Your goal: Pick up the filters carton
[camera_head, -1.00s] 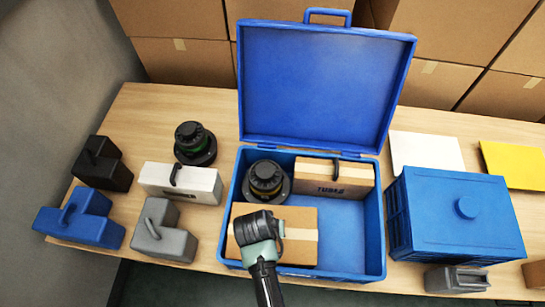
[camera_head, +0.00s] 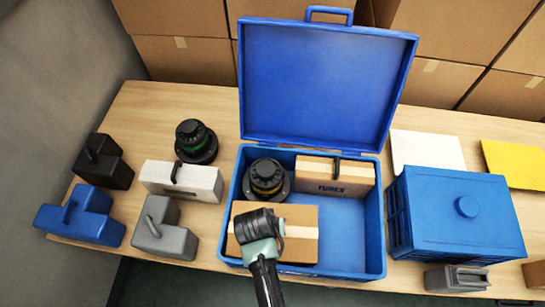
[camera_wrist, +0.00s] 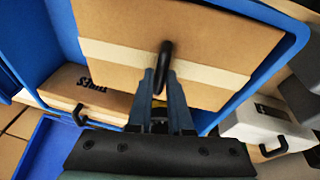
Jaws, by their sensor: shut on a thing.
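A brown carton with a pale tape band (camera_head: 300,220) is in the front left of the open blue case (camera_head: 375,240). No label shows on it, but it is the likely filters carton. My gripper (camera_wrist: 165,72) is shut on the black handle on top of this carton in the wrist view. In the head view my wrist covers the handle and the fingertips. The wrist view also shows the carton top (camera_wrist: 215,35), filling the upper middle. I cannot tell whether the carton is clear of the case floor.
A carton marked TUBES (camera_head: 340,178) and a black round unit with a yellow band (camera_head: 266,178) are behind it in the case. The case lid (camera_head: 320,85) stands open at the back. A blue crate (camera_head: 455,220) is close on the right, a white block (camera_head: 180,180) on the left.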

